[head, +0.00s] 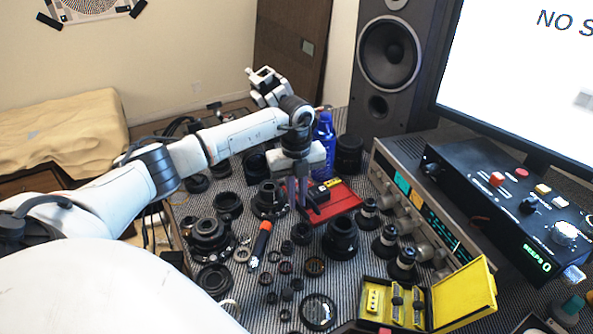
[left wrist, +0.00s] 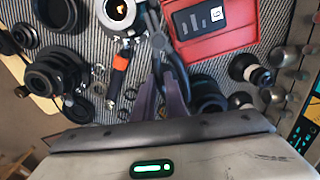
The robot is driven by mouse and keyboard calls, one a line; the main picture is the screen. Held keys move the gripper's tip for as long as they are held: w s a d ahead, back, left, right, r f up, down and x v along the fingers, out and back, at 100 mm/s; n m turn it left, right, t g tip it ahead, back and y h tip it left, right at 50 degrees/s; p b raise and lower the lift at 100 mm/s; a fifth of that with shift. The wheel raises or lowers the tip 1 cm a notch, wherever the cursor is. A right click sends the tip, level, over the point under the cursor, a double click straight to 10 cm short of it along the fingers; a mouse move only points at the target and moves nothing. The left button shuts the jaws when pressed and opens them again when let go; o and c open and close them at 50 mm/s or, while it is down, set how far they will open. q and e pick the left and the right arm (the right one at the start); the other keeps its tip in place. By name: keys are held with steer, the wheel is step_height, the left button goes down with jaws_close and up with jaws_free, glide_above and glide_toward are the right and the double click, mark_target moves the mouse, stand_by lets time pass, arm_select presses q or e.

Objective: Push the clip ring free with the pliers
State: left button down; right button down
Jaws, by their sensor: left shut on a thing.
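My left gripper (head: 302,207) reaches down over the striped bench beside the red tray. In the left wrist view its two grey-purple fingers (left wrist: 166,95) are close together, shut on what look like the dark pliers (left wrist: 182,72). I cannot tell the clip ring apart. My right gripper is not in view.
The red tray (head: 345,198) holds a black-and-yellow item. An orange-handled tool (head: 262,240) and many lens parts crowd the bench. An open yellow case (head: 462,293), electronics (head: 420,215) and a blue bottle (head: 324,133) stand around. Little room is free.

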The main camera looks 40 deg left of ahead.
arm_select(q)
steer(key=shift+f, duration=1.1)
steer(key=shift+w+a, duration=0.15)
steer(key=shift+a, duration=0.5)
steer(key=shift+w+a, duration=0.1)
steer(key=shift+w, duration=0.1)
steer(key=shift+w+a+r+n, duration=0.1)
steer(key=shift+w+a+n, duration=0.05)
steer(key=shift+w+n, duration=0.3)
steer(key=shift+w+a+n+b, duration=0.35)
steer(key=shift+w+n+b, duration=0.3)
steer(key=shift+n+b, duration=0.3)
steer(key=shift+w+a+n+b, duration=0.3)
steer(key=shift+w+n+b, duration=0.35)
steer(key=shift+n+b, duration=0.25)
steer(key=shift+w+a+n+b, duration=0.55)
steer(key=shift+w+n, duration=0.3)
steer(key=shift+n, duration=0.25)
steer(key=shift+w+a+n+b, duration=0.55)
steer(key=shift+a+n+b, duration=0.15)
steer(key=shift+n, duration=0.3)
steer(key=shift+a, duration=0.1)
